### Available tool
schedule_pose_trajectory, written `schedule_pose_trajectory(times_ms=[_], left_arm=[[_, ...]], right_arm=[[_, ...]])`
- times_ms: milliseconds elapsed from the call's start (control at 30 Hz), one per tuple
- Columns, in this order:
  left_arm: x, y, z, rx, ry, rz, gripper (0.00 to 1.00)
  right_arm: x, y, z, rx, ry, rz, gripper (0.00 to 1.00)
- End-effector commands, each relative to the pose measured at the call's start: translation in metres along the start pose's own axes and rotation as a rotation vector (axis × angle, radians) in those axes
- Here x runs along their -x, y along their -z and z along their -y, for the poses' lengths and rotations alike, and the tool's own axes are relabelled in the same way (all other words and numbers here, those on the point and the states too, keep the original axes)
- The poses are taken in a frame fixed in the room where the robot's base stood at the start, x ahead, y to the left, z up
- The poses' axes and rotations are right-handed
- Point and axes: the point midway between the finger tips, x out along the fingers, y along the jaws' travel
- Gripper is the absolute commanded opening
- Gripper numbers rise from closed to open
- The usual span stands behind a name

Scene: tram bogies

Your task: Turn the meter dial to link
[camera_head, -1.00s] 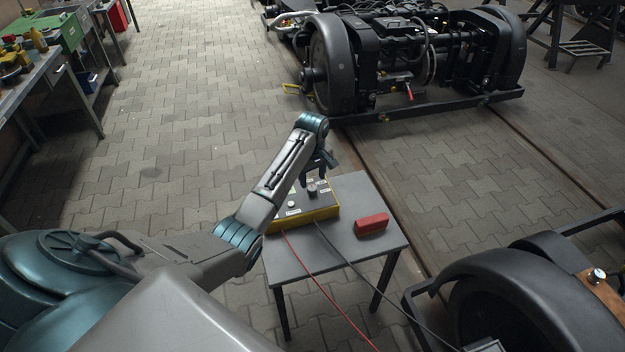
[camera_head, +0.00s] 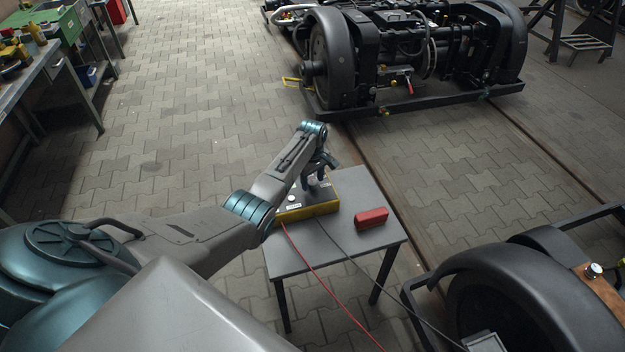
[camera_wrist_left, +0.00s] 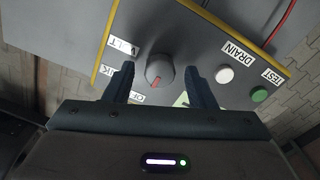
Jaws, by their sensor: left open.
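The yellow-edged grey meter box (camera_head: 312,210) stands on a small grey table. Its round grey dial (camera_wrist_left: 160,70) shows in the left wrist view, with a red mark pointing down and slightly left, roughly towards a partly hidden label starting with O (camera_wrist_left: 137,97). A label ending in NK (camera_wrist_left: 105,70) is partly hidden behind the left finger, and one ending in LT (camera_wrist_left: 122,47) lies above it. My left gripper (camera_wrist_left: 160,73) is open, its fingertips on either side of the dial with gaps showing. It is low over the box in the head view (camera_head: 318,178). My right gripper is out of view.
A white DRAIN button (camera_wrist_left: 224,75) and a green TEST button (camera_wrist_left: 259,94) sit right of the dial. A red block (camera_head: 372,218) lies on the table (camera_head: 345,245). Red and black cables run off its front. A bogie wheel (camera_head: 530,295) stands at right.

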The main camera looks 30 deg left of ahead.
Motion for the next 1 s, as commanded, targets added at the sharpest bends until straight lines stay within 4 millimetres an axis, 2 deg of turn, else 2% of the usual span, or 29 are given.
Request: schedule_pose_trajectory(times_ms=[300, 367, 533, 567, 767, 1000], left_arm=[[-0.0031, 0.0001, 0.0, 0.0, 0.0, -0.001, 0.5], [-0.003, 0.0001, 0.0, 0.0, 0.0, -0.001, 0.41], [-0.0029, 0.0002, 0.0, 0.0, 0.0, -0.001, 0.07], [-0.0029, 0.0002, 0.0, 0.0, 0.0, -0.001, 0.06], [-0.0024, 0.0003, 0.0001, -0.012, 0.0, -0.001, 0.06], [-0.0013, 0.0005, -0.0001, -0.105, 0.0, -0.001, 0.06]], right_arm=[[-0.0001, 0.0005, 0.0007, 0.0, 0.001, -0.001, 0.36], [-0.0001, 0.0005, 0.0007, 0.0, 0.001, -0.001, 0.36], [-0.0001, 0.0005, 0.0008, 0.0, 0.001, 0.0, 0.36], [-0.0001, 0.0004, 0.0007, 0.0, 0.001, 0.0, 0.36], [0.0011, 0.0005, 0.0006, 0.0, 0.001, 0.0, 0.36], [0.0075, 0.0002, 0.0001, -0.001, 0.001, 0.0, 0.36]])
